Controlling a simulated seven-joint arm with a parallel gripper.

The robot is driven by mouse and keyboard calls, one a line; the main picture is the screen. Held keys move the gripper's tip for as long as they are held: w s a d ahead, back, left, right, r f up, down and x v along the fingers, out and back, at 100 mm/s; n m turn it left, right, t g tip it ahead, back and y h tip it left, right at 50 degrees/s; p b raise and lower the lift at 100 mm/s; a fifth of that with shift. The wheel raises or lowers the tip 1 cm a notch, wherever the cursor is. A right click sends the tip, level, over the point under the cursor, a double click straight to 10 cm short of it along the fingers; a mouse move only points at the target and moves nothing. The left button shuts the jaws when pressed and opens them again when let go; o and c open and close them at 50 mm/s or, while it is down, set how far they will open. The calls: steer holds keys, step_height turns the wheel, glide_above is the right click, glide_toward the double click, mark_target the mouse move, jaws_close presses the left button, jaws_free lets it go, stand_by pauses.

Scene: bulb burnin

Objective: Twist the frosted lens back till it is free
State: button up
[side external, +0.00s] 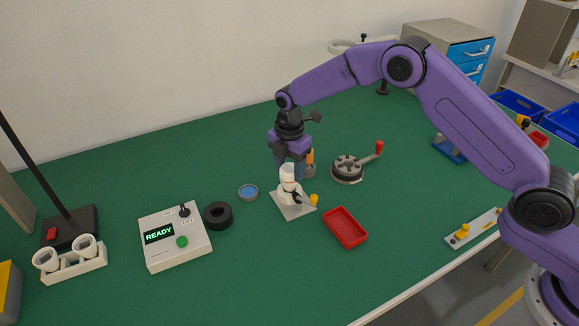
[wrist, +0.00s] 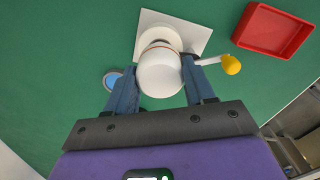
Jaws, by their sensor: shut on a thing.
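The frosted lens (side external: 288,171) is a white cylinder-like cap on top of a white base fixture (side external: 294,207) with a square plate. In the wrist view the lens (wrist: 160,74) sits between my two blue-grey fingers, above the fixture's white plate (wrist: 196,32). My gripper (side external: 290,168) comes down from above and is shut on the lens. A thin reddish ring shows at the lens's far edge in the wrist view. A lever with a yellow knob (wrist: 231,65) sticks out from the fixture; its knob (side external: 314,199) also shows in the side view. The joint under the lens is partly hidden.
A red tray (side external: 345,228) lies right of the fixture. A blue-topped disc (side external: 248,192), a black ring (side external: 218,215) and a control box (side external: 175,238) reading READY stand to the left. A round device with a red-knobbed crank (side external: 347,169) is behind right. Green table is clear in front.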

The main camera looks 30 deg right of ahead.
mark_target(290, 167)
steer(key=o, duration=1.1)
step_height(290, 167, up, 18)
steer(key=shift+f, duration=0.25)
steer(key=s+d+r+m, duration=0.1)
steer(key=s+d+m, duration=0.2)
steer(key=s, duration=0.7)
steer(key=s+d+m, duration=0.2)
steer(key=s+d, duration=0.1)
steer(key=s, duration=0.7)
steer(key=s+d+r+m, duration=0.1)
steer(key=s+d+m, duration=0.25)
steer(key=s, duration=0.65)
steer(key=s+d+f, duration=0.1)
steer(key=s+d, duration=0.2)
steer(key=s+d+f+m, duration=0.1)
steer(key=s+d, duration=0.1)
steer(key=s, duration=0.2)
steer(key=s+d+f+m, duration=0.1)
steer(key=s+d, duration=0.2)
steer(key=s, duration=0.1)
steer(key=shift+s+d+f, duration=0.1)
steer(key=shift+d+f, duration=0.25)
